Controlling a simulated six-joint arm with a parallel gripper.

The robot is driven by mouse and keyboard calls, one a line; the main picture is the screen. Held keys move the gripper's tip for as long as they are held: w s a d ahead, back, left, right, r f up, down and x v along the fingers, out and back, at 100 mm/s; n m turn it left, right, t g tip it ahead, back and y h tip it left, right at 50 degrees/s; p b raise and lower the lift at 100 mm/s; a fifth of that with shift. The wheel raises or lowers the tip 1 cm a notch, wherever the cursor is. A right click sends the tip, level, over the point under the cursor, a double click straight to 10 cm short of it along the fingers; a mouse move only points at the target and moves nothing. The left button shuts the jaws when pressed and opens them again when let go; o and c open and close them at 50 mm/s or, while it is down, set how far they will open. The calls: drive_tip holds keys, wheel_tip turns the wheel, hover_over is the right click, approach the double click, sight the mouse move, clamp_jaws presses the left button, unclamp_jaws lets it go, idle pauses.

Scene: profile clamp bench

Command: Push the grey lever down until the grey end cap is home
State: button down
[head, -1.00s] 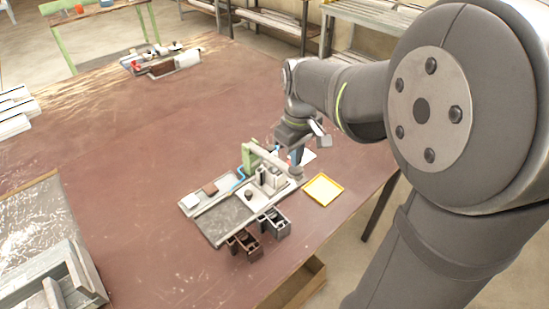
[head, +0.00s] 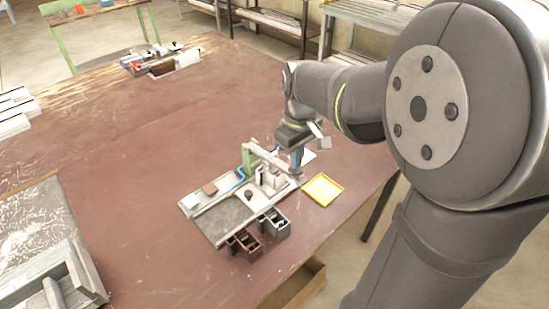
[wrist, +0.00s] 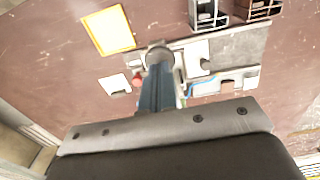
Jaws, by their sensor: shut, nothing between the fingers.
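The grey lever (head: 270,159) runs from a green post (head: 248,157) rightward over the clamp fixture, sloping down to a round dark knob. The knob (wrist: 159,53) shows at my fingertips in the wrist view. My gripper (head: 297,164) is shut and empty, pointing down at the knob end; it seems to touch it, but the contact is hard to see. My fingers (wrist: 159,72) hide much of the lever in the wrist view. Grey blocks (head: 268,178) stand beneath the lever; I cannot tell the end cap or its seating among them.
A yellow tray (head: 322,190) lies right of the fixture. Dark brown (head: 244,244) and grey (head: 274,224) bins stand at its front. A white card (wrist: 115,84) and a red part (wrist: 137,80) lie near my fingers. The table's left middle is clear.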

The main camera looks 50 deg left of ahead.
drive_tip(key=shift+f, duration=1.65)
drive_tip(key=shift+r, duration=4.3)
drive_tip(key=shift+f, duration=3.2)
